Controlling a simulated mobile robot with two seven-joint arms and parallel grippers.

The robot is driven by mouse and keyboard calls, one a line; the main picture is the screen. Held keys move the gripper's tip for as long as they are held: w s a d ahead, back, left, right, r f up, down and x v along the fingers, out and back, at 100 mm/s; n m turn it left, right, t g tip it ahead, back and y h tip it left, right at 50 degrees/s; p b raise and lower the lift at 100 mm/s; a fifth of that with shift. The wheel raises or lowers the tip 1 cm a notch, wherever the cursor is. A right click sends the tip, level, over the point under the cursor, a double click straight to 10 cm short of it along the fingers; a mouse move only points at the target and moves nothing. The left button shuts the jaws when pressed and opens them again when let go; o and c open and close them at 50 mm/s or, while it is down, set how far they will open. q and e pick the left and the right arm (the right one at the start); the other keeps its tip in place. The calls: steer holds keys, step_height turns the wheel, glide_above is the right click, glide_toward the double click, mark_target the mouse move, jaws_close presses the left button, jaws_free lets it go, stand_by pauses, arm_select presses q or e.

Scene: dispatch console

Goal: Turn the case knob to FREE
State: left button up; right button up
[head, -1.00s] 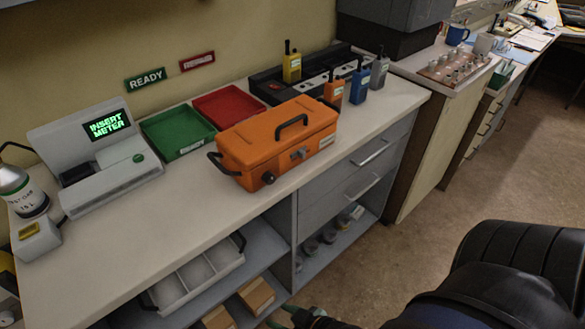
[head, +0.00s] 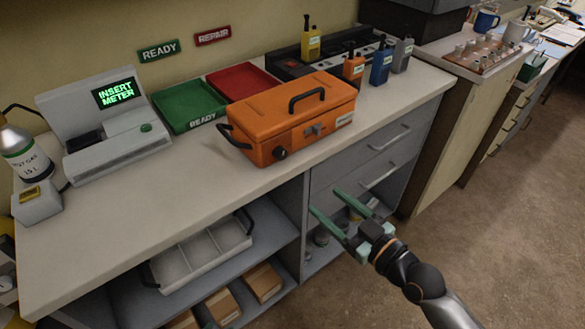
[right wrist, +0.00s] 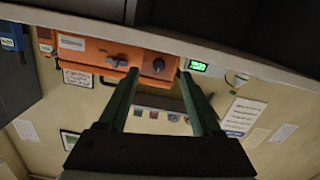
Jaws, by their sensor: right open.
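The orange case (head: 290,118) stands closed on the counter, its black handle on top. Its dark round knob (head: 279,153) is on the front face near the left corner, with a grey latch (head: 314,130) to its right. My right gripper (head: 325,201) is open and empty, below and in front of the case, apart from it. In the right wrist view the case (right wrist: 90,52) is at the top, and its knob (right wrist: 158,65) appears between the open green fingers (right wrist: 158,73). The knob's marking is too small to read. My left gripper is not in view.
The counter edge and drawers (head: 375,160) are close behind my right gripper. A green tray (head: 188,107) and a red tray (head: 243,82) lie behind the case. A meter station (head: 118,140) stands left; several radios are at the right. Bare counter lies left of the case.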

mark_target(284, 156)
steer(key=shift+n+y, duration=0.6)
steer(key=r+x, duration=0.1)
steer(key=x, duration=0.3)
steer(key=r+x, duration=0.1)
steer(key=x, duration=0.8)
steer(key=shift+w+a+r, duration=0.1)
steer(key=shift+w+r, duration=0.2)
steer(key=shift+r, duration=0.1)
jaws_close()
